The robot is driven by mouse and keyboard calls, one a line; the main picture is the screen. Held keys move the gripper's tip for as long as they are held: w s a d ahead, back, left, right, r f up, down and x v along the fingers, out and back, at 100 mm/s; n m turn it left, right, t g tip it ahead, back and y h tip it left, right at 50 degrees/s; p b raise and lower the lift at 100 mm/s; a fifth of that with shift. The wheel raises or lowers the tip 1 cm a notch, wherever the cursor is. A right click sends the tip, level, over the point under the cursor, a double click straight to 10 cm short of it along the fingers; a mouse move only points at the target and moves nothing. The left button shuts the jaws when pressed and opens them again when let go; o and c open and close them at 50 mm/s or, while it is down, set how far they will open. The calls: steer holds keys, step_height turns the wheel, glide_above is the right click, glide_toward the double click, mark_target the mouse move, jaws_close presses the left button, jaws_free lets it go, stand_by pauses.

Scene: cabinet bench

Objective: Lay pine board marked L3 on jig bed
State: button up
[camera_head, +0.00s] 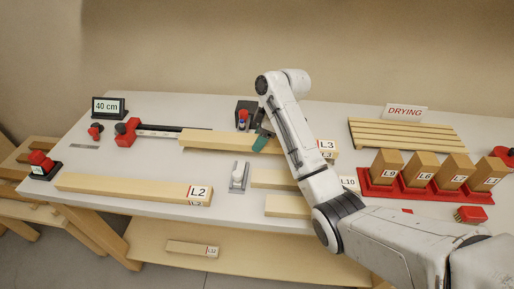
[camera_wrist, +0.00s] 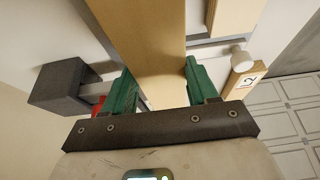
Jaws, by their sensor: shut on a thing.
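The long pine board marked L3 (camera_head: 210,141) runs across the middle of the bench, its labelled end at the right. My gripper (camera_head: 262,141) is shut on it part-way along, with a green finger showing in front. In the wrist view the board (camera_wrist: 145,30) passes between the green jaws of my gripper (camera_wrist: 160,78). My arm covers part of the board in the head view. I cannot tell whether the board touches the surface below. I cannot tell for sure which part is the jig bed.
The L2 board (camera_head: 130,188) lies at the front left. A grey fixture with a white knob (camera_head: 238,178) stands near its end. A red clamp (camera_head: 127,132) and the 40 cm sign (camera_head: 109,107) are at left. Upright blocks fill a red rack (camera_head: 385,188); slats (camera_head: 405,134) lie behind.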

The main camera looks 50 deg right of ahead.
steer(key=shift+w+d+f, duration=0.25)
steer(key=shift+w+f, duration=0.65)
steer(key=shift+f, duration=0.2)
steer(key=shift+f+p, duration=0.5)
steer(key=shift+f, duration=0.95)
steer(key=shift+f, duration=0.1)
steer(key=o, duration=1.2)
steer(key=shift+s, duration=0.1)
steer(key=shift+o, duration=0.2)
steer(key=shift+d+r, duration=0.1)
steer(key=shift+r, duration=0.4)
steer(key=b+v, duration=0.1)
steer(key=v, duration=1)
steer(key=shift+s, duration=0.2)
